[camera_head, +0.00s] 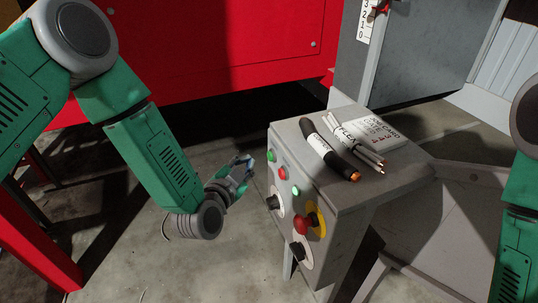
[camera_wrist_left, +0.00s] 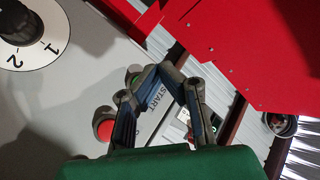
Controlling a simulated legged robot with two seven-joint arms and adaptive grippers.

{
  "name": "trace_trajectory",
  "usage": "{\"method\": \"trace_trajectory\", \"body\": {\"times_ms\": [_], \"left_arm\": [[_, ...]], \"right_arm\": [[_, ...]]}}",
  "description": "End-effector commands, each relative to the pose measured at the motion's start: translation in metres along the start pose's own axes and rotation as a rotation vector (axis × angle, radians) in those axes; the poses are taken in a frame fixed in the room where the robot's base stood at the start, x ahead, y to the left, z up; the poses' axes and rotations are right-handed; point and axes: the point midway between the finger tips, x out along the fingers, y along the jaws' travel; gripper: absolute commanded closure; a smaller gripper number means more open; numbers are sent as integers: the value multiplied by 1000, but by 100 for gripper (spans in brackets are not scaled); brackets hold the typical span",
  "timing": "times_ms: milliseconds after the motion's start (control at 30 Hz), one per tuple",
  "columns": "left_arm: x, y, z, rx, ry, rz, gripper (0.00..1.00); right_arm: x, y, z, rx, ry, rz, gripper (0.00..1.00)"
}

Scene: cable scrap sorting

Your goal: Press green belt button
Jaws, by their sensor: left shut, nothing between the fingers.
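A grey control box (camera_head: 342,195) stands right of centre in the head view. My left gripper (camera_head: 246,162) is shut and empty, just left of the box face near that green button. In the left wrist view, the gripper (camera_wrist_left: 168,74) is in front of a panel with a START label. A green button (camera_wrist_left: 133,76) there is partly hidden by a finger. Contact cannot be told. My right gripper is out of view.
A red button (camera_wrist_left: 103,129) and a numbered dial (camera_wrist_left: 18,28) are near the gripper. A red stop knob (camera_head: 302,225) is lower on the box. A red machine (camera_head: 220,45) stands behind.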

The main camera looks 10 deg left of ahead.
Motion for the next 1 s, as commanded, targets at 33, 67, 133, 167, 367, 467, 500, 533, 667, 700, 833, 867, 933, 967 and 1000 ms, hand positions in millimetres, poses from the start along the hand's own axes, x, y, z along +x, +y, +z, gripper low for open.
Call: {"method": "trace_trajectory", "body": {"times_ms": [33,67,133,167,367,467,500,533,667,700,833,867,933,967,1000], "left_arm": [[-4,-3,2,0,-2,1,100],[-6,-5,4,0,-2,1,100],[-10,-8,7,1,-1,1,100],[-12,-9,8,1,-1,1,100],[-17,-12,13,-1,-1,1,100],[-17,-12,13,-1,0,1,100],[-17,-12,13,-1,-1,1,100],[-17,-12,13,-1,0,1,100],[-17,-12,13,-1,0,1,100],[-17,-12,12,-1,0,1,100],[-17,-12,12,-1,0,1,100],[-17,-12,12,-1,0,1,100],[-17,-12,12,-1,0,1,100],[-17,-12,12,-1,0,1,100],[-17,-12,12,-1,0,1,100]], "right_arm": [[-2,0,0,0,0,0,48],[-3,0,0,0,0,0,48],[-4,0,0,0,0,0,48],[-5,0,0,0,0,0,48],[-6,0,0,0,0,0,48],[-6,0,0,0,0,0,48],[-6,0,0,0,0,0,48],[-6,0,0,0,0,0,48],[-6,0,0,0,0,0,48],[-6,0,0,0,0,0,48],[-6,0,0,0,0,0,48],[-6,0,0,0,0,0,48],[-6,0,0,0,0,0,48],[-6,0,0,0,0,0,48],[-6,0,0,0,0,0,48]]}}
